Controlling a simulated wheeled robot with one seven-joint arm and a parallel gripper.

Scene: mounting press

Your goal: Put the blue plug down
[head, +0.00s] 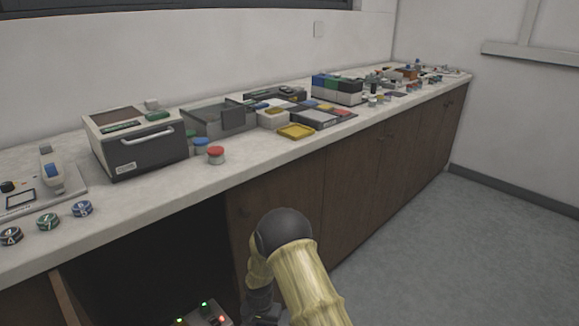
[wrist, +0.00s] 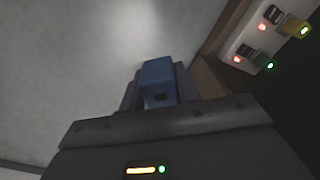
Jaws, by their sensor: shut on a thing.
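The blue plug (wrist: 158,80) is between the two dark fingers of my gripper (wrist: 159,92) in the wrist view. The gripper is shut on it, and the plug's end sticks out past the fingers. Below the plug is the grey floor, and the plug looks clear of anything else. In the head view my arm hides the fingers and the plug.
A pale panel with lit red and green lamps (wrist: 262,42) is at the wrist view's upper right, with a yellow block (wrist: 297,28) at it. The counter (head: 255,160) is crowded; the floor (head: 450,240) is clear.

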